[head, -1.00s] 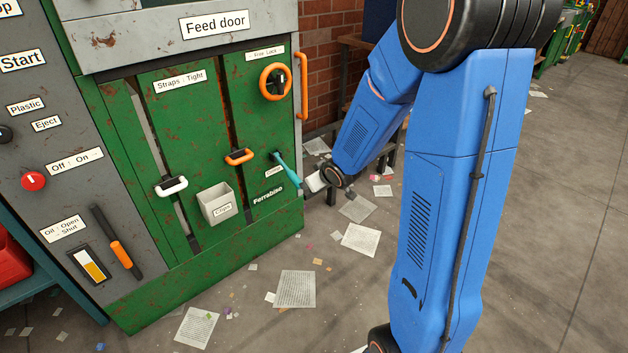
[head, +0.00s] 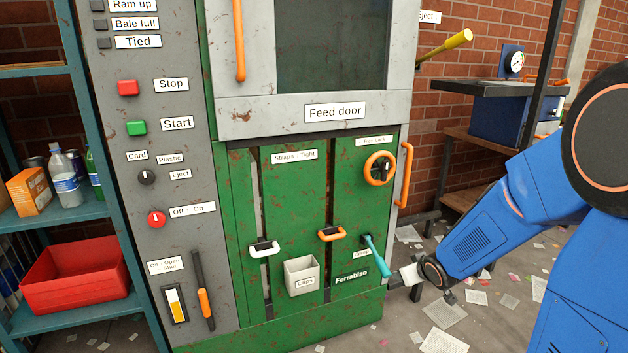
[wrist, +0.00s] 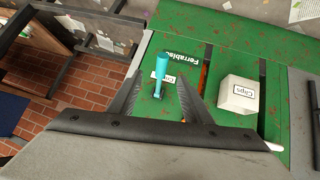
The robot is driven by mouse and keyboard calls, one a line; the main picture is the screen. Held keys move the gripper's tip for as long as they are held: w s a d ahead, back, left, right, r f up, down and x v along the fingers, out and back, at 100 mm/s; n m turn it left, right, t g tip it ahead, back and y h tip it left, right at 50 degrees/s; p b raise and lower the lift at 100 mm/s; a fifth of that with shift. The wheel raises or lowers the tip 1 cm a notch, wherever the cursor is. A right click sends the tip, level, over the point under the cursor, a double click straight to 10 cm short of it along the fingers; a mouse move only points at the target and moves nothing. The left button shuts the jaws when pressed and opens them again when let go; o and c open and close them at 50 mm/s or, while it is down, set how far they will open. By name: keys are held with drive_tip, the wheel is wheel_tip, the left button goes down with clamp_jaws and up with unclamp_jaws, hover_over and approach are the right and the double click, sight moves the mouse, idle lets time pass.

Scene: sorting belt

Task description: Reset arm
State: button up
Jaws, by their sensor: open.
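My gripper (head: 407,283) is low at the right of the green baler front in the head view, with its fingers small and partly unclear there. In the wrist view my gripper (wrist: 161,76) has its two dark fingers spread, with nothing held between them. A teal-handled lever (head: 377,257) is on the lower right of the green panel, just left of my gripper. In the wrist view the teal lever (wrist: 182,66) appears between and beyond the fingers; I cannot tell the exact gap.
A grey Clips box (head: 301,276) is on the panel, left of the lever. An orange handle (head: 332,235) and white handle (head: 264,249) sit in the slots. A workbench (head: 490,89) stands behind my arm. Papers litter the floor at right.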

drive_tip(key=s+r+m+g+h, duration=0.2)
drive_tip(key=s+r, duration=0.8)
drive_tip(key=s, duration=0.5)
drive_tip(key=s+a+r+g+y, duration=0.1)
drive_tip(key=s+a+r, duration=0.1)
drive_tip(key=s, duration=0.7)
drive_tip(key=s+a+r+m+g, duration=0.1)
drive_tip(key=s+a+r, duration=0.1)
drive_tip(key=s, duration=0.8)
drive_tip(key=shift+a+r+y, duration=0.15)
drive_tip(key=shift+a+y, duration=0.05)
drive_tip(key=shift+y, duration=0.2)
